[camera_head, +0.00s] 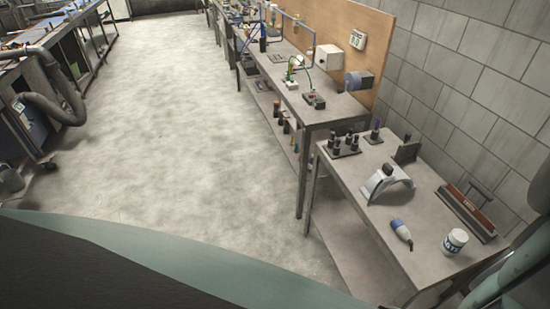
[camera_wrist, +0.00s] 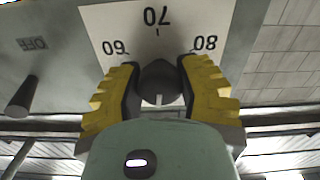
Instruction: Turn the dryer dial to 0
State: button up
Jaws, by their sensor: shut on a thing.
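In the wrist view, the dryer dial is a dark round knob (camera_wrist: 158,80) with a short pale mark on its lower side in the picture. Above it is a white scale plate (camera_wrist: 112,22) with 60, 70 and 80 printed upside down; the 70 is straight above the knob. No 0 shows. My gripper (camera_wrist: 159,84) has its yellow and black fingers on the left and right sides of the knob and is shut on it. My gripper's body hides the area below the knob. The head view shows neither the dial nor my gripper.
In the wrist view, a dark peg-like switch (camera_wrist: 22,97) stands left of my fingers, near an OFF label (camera_wrist: 32,44). In the head view, a bench (camera_head: 350,205) with small tools stands at right, and the floor (camera_head: 165,130) is clear.

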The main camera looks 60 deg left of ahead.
jog(key=shift+d+f+b, duration=0.15)
jog(key=shift+f+b, duration=0.05)
jog(key=shift+b, duration=0.65)
grip_shut()
jog(key=n+b, duration=0.1)
jog(key=b, duration=0.2)
jog(key=shift+r, duration=0.15)
jog(key=shift+a+r+n+b, duration=0.2)
jog(key=shift+r+n+b, duration=0.1)
jog(key=shift+b, duration=0.15)
jog(key=o, duration=1.2)
grip_release()
jog(key=shift+f, duration=0.1)
jog(key=shift+s, duration=0.1)
jog(key=v, duration=1.2)
